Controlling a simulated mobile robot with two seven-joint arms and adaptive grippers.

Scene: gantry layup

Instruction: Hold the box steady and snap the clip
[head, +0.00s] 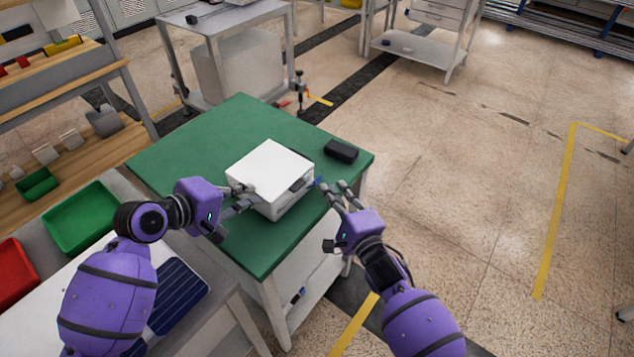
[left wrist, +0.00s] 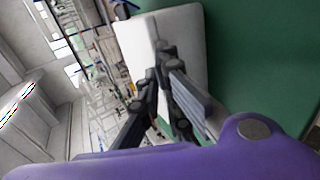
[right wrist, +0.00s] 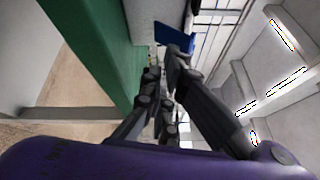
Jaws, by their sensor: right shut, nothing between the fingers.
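A white box (head: 268,172) with a flat lid sits on the green table near its front edge. A dark grey clip (head: 300,185) shows on its right-hand side. My left gripper (head: 252,195) is at the box's left side, its fingers close together; contact is unclear. In the left wrist view the fingertips (left wrist: 160,62) overlap the white box (left wrist: 187,28). My right gripper (head: 334,187) is shut and empty, right of the box and apart from it. A small blue piece (head: 319,181) shows by its fingertips, and in the right wrist view (right wrist: 174,38); what it belongs to is unclear.
A black block (head: 341,151) lies on the green table (head: 195,148) right of the box. Green (head: 82,218) and red (head: 14,272) bins stand at left. A clamp-like tool (head: 298,90) is at the table's far edge. The floor to the right is open.

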